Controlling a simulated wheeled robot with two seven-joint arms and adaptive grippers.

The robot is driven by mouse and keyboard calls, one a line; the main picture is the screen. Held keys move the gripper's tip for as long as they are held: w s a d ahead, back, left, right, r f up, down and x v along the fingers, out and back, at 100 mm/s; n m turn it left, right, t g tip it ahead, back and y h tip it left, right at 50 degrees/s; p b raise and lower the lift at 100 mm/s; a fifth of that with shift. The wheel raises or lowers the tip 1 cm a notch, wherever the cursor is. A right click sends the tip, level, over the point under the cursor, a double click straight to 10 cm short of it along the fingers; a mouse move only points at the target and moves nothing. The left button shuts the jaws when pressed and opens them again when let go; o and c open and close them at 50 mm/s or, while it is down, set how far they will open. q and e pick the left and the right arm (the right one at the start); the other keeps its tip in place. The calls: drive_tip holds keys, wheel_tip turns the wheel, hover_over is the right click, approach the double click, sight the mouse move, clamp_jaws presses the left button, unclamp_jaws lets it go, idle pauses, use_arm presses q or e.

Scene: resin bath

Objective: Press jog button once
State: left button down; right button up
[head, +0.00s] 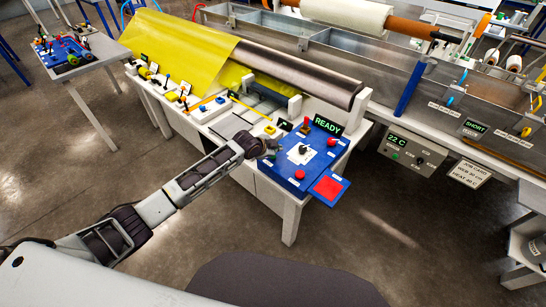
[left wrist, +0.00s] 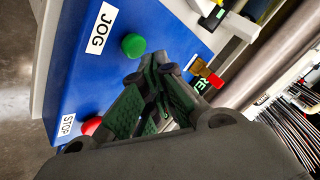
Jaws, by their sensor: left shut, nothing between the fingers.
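The blue control panel (head: 318,150) sits at the right end of the white bench, with a READY display (head: 327,125) at its back. In the left wrist view the green jog button (left wrist: 133,46) stands beside its JOG label (left wrist: 101,27). A red button (left wrist: 91,126) is beside the STOP label (left wrist: 67,127). My left gripper (left wrist: 158,72) is shut and empty, its tips close to the green button but apart from it in the picture. In the head view my left gripper (head: 270,148) is at the panel's left edge and hides the green button. My right gripper is not in view.
A steel roller (head: 290,75) and yellow sheet (head: 180,40) lie behind the panel. A red pad (head: 328,187) juts from the panel's front corner. The floor in front is clear.

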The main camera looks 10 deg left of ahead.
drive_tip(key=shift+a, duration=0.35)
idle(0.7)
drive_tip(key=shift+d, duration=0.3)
use_arm(q)
drive_tip(key=shift+f, duration=0.4)
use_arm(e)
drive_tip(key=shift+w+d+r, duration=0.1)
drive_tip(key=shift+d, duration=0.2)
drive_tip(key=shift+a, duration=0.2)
use_arm(q)
drive_tip(key=shift+f, duration=0.1)
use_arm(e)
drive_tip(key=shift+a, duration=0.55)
